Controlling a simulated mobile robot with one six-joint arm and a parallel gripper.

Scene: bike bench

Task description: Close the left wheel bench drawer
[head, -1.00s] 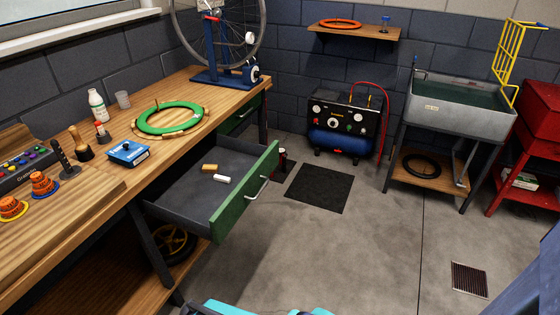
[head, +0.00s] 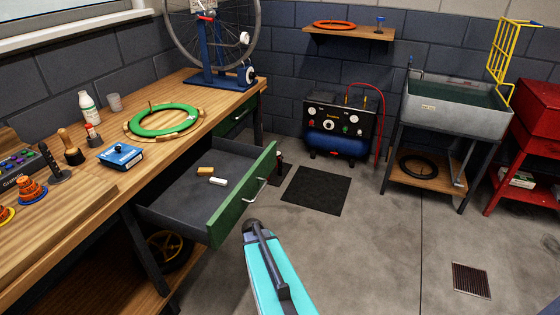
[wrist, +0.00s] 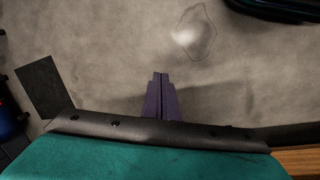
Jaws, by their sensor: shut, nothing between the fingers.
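The left bench drawer (head: 190,200) is pulled well out from under the wooden bench (head: 85,215). Its green front (head: 238,208) carries a pale bar handle (head: 256,191). A tan block (head: 205,171) and a white block (head: 218,182) lie inside it. In the head view my teal arm rises from the bottom, its dark end just right of and below the drawer front; I cannot make out the fingers there. In the wrist view my gripper (wrist: 160,77) is shut and empty over the grey floor. The drawer is not clearly visible in that view.
Another green drawer (head: 234,122) sits shut farther along the bench. A green ring (head: 142,124), blue box (head: 121,156) and bottle (head: 89,109) stand on top. A dark mat (head: 316,191) lies beyond the drawer, before the compressor (head: 338,128). The floor right of the drawer is clear.

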